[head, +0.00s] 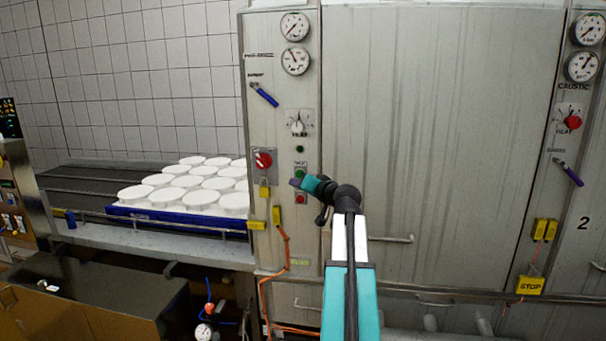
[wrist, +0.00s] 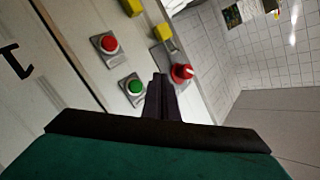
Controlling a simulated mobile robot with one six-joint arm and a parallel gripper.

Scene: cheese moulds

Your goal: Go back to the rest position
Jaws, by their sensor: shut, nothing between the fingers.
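My gripper (head: 296,182) is at the metal control panel (head: 270,130), in front of its push buttons. Its fingers are shut with nothing between them, and they also show in the wrist view (wrist: 160,82). In the wrist view a green button (wrist: 135,87) is left of the fingertips and a red button (wrist: 110,44) is beyond it. A red rotary switch (wrist: 181,73) is just right of the fingertips. I cannot tell whether the fingers touch the panel. In the head view my arm reaches up from the bottom, and the gripper partly covers the green button.
A blue tray (head: 150,215) with several white round moulds (head: 185,182) stands on the conveyor (head: 80,185) at left. A large metal door (head: 430,120) is right of the panel, with a handle (head: 390,239). An orange cable (head: 286,250) hangs below the panel.

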